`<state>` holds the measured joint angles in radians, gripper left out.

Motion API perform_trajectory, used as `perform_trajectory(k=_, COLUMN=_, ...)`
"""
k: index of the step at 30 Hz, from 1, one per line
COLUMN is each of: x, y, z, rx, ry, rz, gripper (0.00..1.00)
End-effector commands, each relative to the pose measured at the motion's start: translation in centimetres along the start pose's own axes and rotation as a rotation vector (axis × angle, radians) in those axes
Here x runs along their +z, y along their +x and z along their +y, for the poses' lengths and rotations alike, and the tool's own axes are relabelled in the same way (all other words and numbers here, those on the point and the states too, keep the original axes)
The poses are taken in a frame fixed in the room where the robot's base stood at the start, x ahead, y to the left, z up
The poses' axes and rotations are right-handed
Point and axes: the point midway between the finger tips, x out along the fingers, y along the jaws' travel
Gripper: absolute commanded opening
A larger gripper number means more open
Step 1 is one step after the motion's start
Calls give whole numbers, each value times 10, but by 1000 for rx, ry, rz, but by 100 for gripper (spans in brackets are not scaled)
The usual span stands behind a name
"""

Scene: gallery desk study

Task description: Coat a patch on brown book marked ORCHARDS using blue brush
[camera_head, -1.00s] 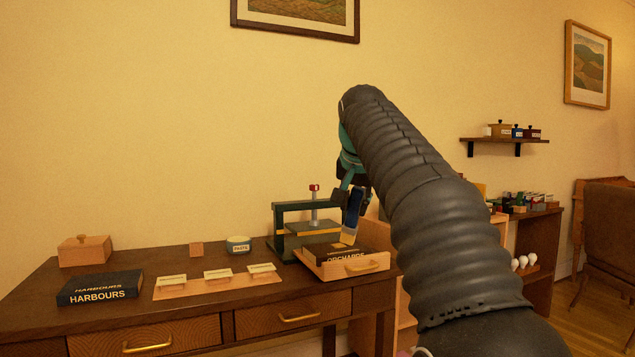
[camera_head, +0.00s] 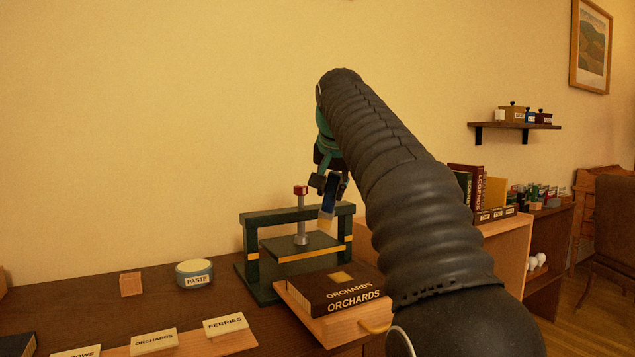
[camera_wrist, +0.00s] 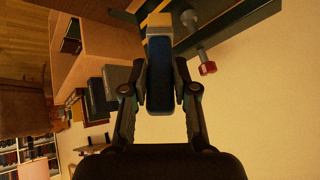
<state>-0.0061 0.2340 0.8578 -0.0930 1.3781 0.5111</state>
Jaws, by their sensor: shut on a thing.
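The brown book marked ORCHARDS (camera_head: 330,302) lies flat on a light wooden tray (camera_head: 310,321) at the desk's right end. A small tan square patch (camera_head: 340,276) shows on its cover. My gripper (camera_head: 328,185) is shut on the blue brush (camera_head: 329,196), which hangs bristles down above and behind the book, in front of the press, apart from the book. In the wrist view my gripper (camera_wrist: 160,85) clasps the blue handle (camera_wrist: 159,75), with the pale bristles (camera_wrist: 159,20) beyond the fingertips.
A dark green press (camera_head: 252,267) with a red-topped screw (camera_head: 301,190) stands just behind the tray. A paste pot (camera_head: 194,273), a wooden block (camera_head: 131,284) and label cards (camera_head: 154,341) lie left. A bookcase (camera_head: 507,250) stands right.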

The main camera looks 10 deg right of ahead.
Motion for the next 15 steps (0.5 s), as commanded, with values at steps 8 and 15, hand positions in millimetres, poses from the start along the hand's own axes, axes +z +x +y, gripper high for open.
perform_trajectory(k=8, x=14, y=11, z=-5, rx=-8, ry=-13, rz=-6, gripper=0)
perform_trajectory(k=15, x=30, y=30, z=-3, rx=-13, ry=-18, rz=-5, gripper=0)
